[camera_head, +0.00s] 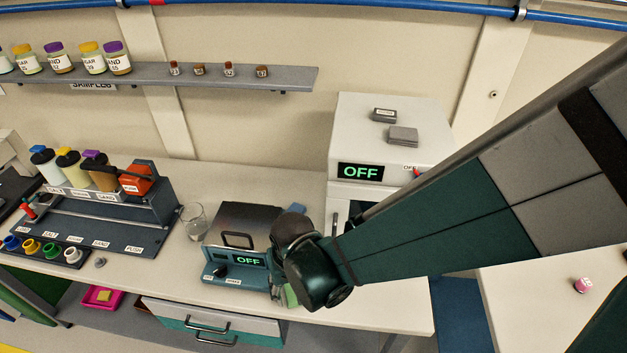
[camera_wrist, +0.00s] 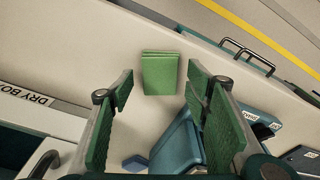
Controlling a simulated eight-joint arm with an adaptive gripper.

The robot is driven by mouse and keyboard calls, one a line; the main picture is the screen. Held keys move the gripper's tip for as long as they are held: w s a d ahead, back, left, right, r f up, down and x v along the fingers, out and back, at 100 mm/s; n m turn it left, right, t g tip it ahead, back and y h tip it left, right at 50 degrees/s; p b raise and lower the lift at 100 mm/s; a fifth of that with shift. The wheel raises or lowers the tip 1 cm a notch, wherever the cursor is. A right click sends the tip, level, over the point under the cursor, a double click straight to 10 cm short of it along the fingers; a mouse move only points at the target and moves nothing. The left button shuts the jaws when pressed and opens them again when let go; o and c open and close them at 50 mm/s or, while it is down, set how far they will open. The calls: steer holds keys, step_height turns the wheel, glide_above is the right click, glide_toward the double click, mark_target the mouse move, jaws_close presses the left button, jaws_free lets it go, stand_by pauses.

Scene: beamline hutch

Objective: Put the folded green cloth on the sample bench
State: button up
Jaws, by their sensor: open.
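The folded green cloth (camera_wrist: 161,74) lies flat on the pale bench top (camera_wrist: 200,50) in the wrist view. In the head view a small green part of it (camera_head: 291,297) shows near the bench's front edge, mostly hidden by my arm. My gripper (camera_wrist: 160,88) is open and empty, with its green pads to either side of the cloth in the wrist view. I cannot tell how high the fingers are above it. In the head view the gripper's fingers are hidden behind my wrist.
A blue-green device with an OFF display (camera_head: 247,260) stands close left of my wrist, beside a clear glass (camera_head: 194,222). A white cabinet (camera_head: 380,135) stands behind. A dispenser rack (camera_head: 120,215) is at left. A second pale table (camera_head: 520,310) is at right.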

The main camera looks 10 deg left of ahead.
step_height(320, 180, up, 11)
steer(key=s+p, duration=0.1)
steer(key=p, duration=0.1)
steer(key=shift+d, duration=0.25)
stand_by(0.4)
steer(key=shift+s, duration=0.1)
stand_by(0.7)
steer(key=d+r+m+t, duration=0.1)
steer(key=d+r, duration=0.4)
steer(key=d, duration=0.6)
steer(key=w+d+r+m+t, duration=0.1)
steer(key=d+r, duration=0.4)
steer(key=d, duration=0.6)
steer(key=w+d+r+m+t, duration=0.1)
steer(key=d+r+t, duration=0.3)
steer(key=d, duration=0.7)
steer(key=shift+w+r+m+h, duration=0.15)
steer(key=shift+r+m+h, duration=0.15)
steer(key=shift+r+m, duration=0.5)
steer(key=shift+f, duration=0.15)
